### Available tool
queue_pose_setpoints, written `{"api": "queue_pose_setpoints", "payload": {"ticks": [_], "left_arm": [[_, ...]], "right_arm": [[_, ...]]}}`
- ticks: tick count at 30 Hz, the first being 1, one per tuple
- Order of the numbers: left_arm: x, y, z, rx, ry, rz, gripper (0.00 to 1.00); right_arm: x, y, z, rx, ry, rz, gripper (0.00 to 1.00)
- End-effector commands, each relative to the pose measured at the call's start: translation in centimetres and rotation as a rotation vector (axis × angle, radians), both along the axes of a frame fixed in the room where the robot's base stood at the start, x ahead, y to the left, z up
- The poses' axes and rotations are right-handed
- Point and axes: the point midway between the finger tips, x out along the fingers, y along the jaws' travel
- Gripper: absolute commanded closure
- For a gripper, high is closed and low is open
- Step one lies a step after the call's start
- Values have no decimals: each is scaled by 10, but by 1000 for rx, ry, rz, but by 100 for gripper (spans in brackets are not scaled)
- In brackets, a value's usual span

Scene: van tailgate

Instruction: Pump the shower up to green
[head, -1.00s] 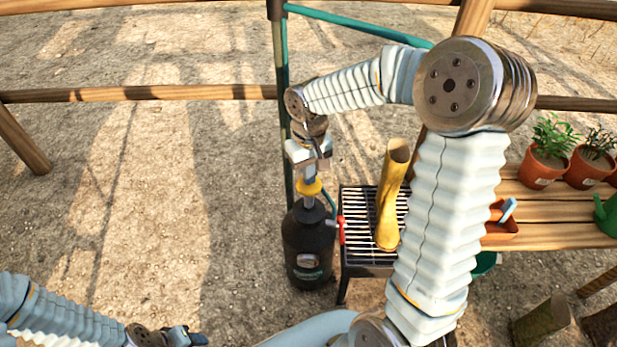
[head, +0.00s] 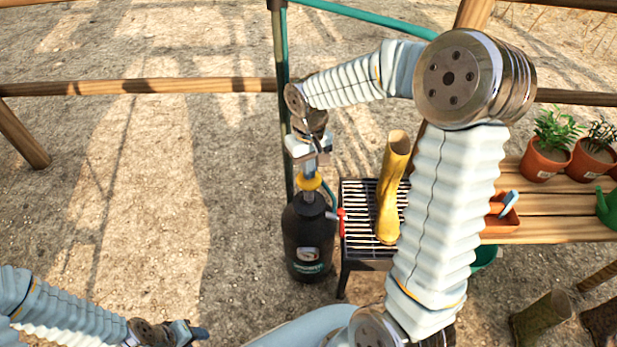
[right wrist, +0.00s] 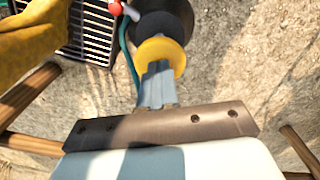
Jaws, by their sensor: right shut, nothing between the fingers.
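The shower (head: 308,240) is a black bottle with a yellow collar (head: 309,181) at its top, standing upright on the ground in the head view. A small round gauge (head: 306,255) is on its front, too small to read. My right gripper (head: 309,172) points down right above the yellow collar, shut and empty. In the right wrist view its shut fingers (right wrist: 158,80) overlap the collar (right wrist: 160,54); I cannot tell whether they touch it.
A slatted metal rack (head: 360,220) with a yellow boot (head: 392,190) stands right of the shower. A red tap (head: 341,222) sits between them. A green-and-dark post (head: 281,100) rises behind. A wooden bench (head: 540,205) holds potted plants. Ground left of the shower is clear.

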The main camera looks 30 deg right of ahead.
Motion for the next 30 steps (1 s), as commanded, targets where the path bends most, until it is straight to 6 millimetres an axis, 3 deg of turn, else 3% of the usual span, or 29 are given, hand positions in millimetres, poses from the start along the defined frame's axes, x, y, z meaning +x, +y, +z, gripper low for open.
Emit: {"api": "queue_pose_setpoints", "payload": {"ticks": [19, 30], "left_arm": [[1, 1, -31, -1, 1, 2, 56], [1, 1, -14, -1, 1, 2, 56]], "right_arm": [[-1, 0, -44, 1, 4, 0, 100], [-1, 0, -24, 0, 4, 0, 100]]}}
